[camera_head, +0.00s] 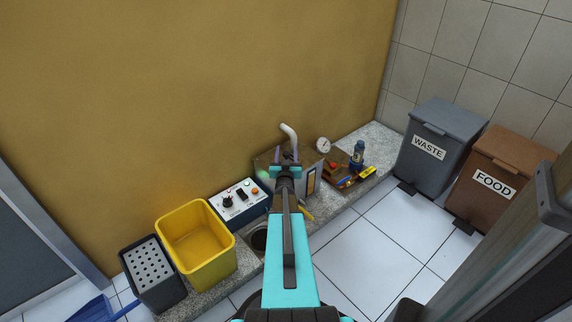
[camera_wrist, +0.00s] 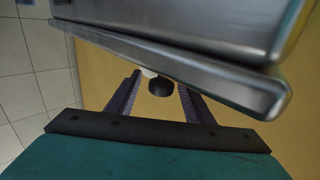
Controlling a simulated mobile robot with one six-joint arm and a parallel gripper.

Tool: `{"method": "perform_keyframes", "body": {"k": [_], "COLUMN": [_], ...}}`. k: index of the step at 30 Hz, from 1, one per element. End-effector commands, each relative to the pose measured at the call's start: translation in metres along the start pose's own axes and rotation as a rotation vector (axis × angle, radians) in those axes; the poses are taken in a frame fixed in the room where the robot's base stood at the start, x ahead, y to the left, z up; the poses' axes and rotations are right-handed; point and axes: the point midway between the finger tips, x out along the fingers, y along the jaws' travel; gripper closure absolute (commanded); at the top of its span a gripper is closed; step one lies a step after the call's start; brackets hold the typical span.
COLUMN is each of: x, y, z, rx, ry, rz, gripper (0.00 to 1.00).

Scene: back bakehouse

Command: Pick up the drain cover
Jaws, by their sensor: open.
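I cannot pick out the drain cover for certain. A dark round opening or disc (camera_head: 260,240) shows in the stone ledge (camera_head: 367,146), partly behind my arm. A grey perforated panel (camera_head: 150,262) sits in the top of a dark bin at the far left. My gripper (camera_head: 287,170) is in front of the metal unit, well above and right of the dark round spot. In the wrist view my gripper (camera_wrist: 160,98) has its two fingers apart. A small black knob-like part (camera_wrist: 160,87) shows between them, with something white behind it; I cannot tell whether it is touched.
The metal unit (camera_wrist: 180,60) fills the top of the wrist view, close to the fingers. A white pipe (camera_head: 289,132) rises behind it. A control box (camera_head: 238,199) and yellow bucket (camera_head: 205,262) stand left. Waste (camera_head: 440,140) and food (camera_head: 500,172) bins stand right; tiled floor is clear.

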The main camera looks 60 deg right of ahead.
Motion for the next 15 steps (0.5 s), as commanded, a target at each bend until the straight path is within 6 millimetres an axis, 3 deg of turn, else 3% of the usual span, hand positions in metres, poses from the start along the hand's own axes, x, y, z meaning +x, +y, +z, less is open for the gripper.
{"method": "perform_keyframes", "body": {"k": [6,15], "x": [0.023,0.027], "y": [-0.001,-0.001], "z": [0.002,0.001], "rx": [0.001,0.001], "ry": [0.001,-0.001], "rz": [0.000,0.000], "gripper": [0.53,0.53]}}
